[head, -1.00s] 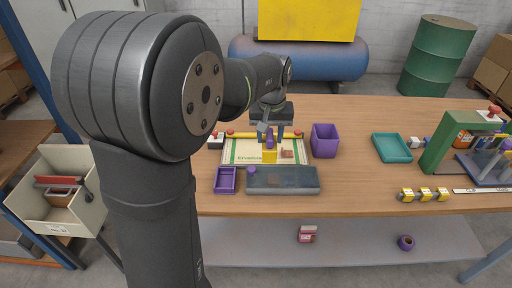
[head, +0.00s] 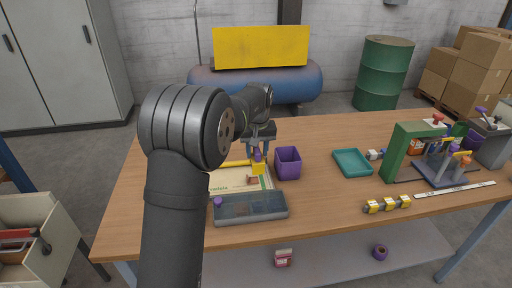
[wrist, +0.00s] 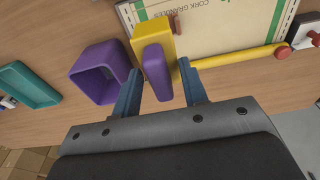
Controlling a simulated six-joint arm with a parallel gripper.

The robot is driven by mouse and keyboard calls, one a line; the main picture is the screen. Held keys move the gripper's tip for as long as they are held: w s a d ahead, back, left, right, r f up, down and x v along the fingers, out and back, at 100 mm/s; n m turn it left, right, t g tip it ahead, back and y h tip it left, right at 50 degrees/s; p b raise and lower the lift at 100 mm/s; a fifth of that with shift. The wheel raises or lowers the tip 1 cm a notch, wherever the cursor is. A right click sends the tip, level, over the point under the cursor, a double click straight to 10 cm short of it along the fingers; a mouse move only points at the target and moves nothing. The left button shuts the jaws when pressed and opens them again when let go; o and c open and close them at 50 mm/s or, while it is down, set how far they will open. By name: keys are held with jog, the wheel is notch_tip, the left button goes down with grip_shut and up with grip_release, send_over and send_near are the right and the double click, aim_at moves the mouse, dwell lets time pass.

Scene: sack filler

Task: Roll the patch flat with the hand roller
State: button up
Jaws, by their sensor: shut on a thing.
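The hand roller has a yellow body (wrist: 145,37) and a purple handle (wrist: 157,72). My gripper (wrist: 160,88) is shut on the handle, with its blue fingers on either side. In the head view the roller (head: 258,168) is over the right part of the sack (head: 225,179), close beside the brown patch (head: 253,180). In the wrist view the patch (wrist: 177,24) shows only partly, just right of the yellow body. I cannot tell whether the roller touches the sack or the patch.
A purple bin (head: 288,164) stands close to the right of my gripper. A yellow bar (wrist: 240,57) with a red knob lies along the sack. A grey shallow tray (head: 250,208) lies in front. A teal tray (head: 352,162) and a green frame (head: 395,150) stand further right.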

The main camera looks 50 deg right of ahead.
aim_at(256, 162)
jog(key=shift+f, duration=2.3)
jog(key=shift+f, duration=0.35)
jog(key=shift+w+a, duration=1.45)
